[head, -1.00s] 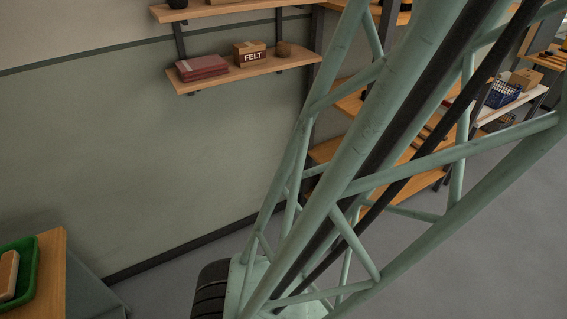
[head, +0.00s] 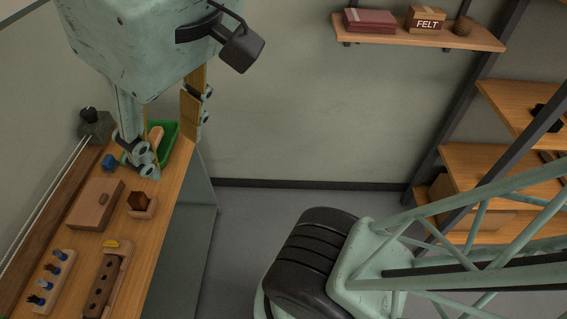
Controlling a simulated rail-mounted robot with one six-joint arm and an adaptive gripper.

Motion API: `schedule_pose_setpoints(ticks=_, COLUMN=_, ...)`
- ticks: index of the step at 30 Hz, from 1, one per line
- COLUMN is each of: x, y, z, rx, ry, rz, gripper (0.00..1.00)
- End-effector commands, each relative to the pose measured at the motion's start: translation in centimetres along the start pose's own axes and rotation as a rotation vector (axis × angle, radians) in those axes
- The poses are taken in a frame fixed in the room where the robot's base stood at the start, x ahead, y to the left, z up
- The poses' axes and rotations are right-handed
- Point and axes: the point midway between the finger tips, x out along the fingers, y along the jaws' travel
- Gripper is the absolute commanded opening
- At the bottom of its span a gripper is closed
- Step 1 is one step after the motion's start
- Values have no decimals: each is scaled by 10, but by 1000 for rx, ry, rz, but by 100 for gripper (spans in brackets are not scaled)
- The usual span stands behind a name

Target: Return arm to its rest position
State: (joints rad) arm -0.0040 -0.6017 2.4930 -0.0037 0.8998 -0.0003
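My gripper (head: 168,128) hangs at the upper left in the head view, above the far end of the wooden workbench (head: 172,185). Its two fingers stand apart, with yellowish plates on them, and I see nothing held between them. A green tray (head: 171,143) with a tan piece in it shows behind the fingers, partly hidden by them. My green lattice arm link (head: 480,240) and its black ribbed joint (head: 305,255) fill the lower middle and right, right of the bench.
The bench carries a wooden box (head: 95,205), a small holder with a brown piece (head: 142,203), a drilled block (head: 103,285) and a rack of blue-topped pegs (head: 50,280). A wall shelf (head: 450,36) and more shelves (head: 490,165) stand at the right. Floor shows between bench and arm.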

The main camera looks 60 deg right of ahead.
Motion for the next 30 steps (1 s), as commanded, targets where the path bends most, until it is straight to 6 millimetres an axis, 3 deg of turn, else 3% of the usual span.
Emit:
schedule_pose_setpoints(ticks=15, x=29, y=0, z=14, rx=11, ry=-11, rz=-3, gripper=39)
schedule_pose_setpoints(ticks=30, x=31, y=0, z=14, rx=11, ry=-10, rz=-2, gripper=39)
